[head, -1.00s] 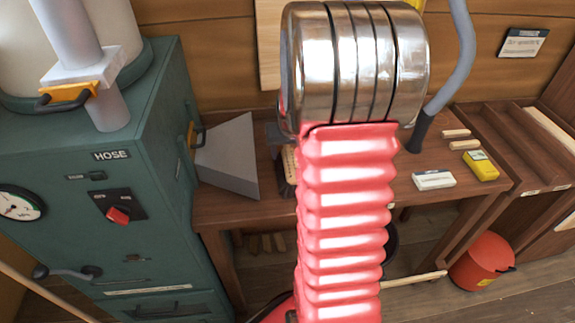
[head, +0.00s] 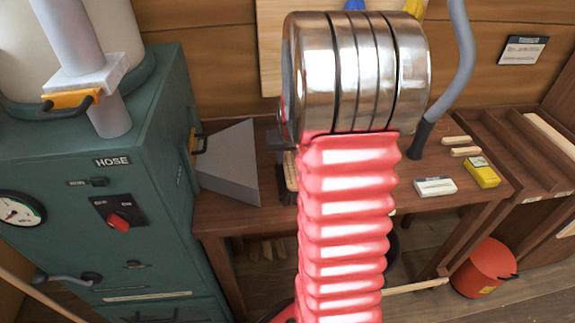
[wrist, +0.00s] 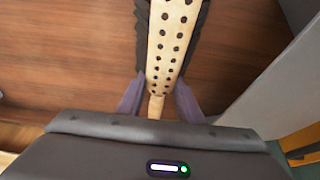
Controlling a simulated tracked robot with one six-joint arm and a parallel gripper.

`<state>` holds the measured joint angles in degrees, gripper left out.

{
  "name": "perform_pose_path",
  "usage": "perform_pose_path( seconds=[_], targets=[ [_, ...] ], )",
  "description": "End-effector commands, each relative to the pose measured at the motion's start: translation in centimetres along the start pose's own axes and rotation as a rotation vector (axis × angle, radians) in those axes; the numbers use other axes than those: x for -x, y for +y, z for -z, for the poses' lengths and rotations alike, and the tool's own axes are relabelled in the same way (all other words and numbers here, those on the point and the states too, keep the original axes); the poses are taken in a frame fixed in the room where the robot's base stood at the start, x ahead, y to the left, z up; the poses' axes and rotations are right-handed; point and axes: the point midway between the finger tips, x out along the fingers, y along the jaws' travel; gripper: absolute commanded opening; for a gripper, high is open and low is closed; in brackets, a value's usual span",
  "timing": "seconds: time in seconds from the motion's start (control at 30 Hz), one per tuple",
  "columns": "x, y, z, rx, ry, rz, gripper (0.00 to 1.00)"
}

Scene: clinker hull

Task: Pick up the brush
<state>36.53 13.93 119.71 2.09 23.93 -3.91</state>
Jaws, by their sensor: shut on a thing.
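The brush (wrist: 168,45) has a pale wooden back dotted with dark holes and dark bristles along both sides. In the wrist view its narrow handle end lies between the two purple fingers of my gripper (wrist: 157,98), which are shut on it. In the head view only a strip of the brush (head: 290,172) shows, left of my red arm, over the wooden bench (head: 225,215). My arm hides the rest of it and most of the gripper there. I cannot tell whether the brush touches the bench top.
A grey wedge-shaped hood (head: 228,165) stands close left of the brush, beside the green cabinet (head: 165,150). On the bench's right lie a white box (head: 435,187), a yellow box (head: 482,172) and two small wooden pieces. A grey hose (head: 445,100) hangs behind. A red bucket (head: 482,268) stands on the floor.

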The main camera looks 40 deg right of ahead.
Motion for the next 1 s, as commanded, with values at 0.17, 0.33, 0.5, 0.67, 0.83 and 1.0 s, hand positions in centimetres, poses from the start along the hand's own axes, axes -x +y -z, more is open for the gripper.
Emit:
perform_pose_path(
  seconds=[0.17,0.33,0.5,0.67,0.83,1.0],
  targets=[
    [1.2,0.0,0.6,0.0,0.005,0.0,0.07],
    [3.5,0.0,1.6,0.0,0.006,0.0,0.07],
    [6.4,0.0,2.8,0.0,0.005,0.0,0.07],
    [8.4,0.0,3.6,0.0,0.003,0.0,0.07],
    [9.2,0.0,3.9,0.0,0.002,0.0,0.07],
    [9.2,0.0,3.9,0.0,0.001,0.0,0.07]
  ],
)
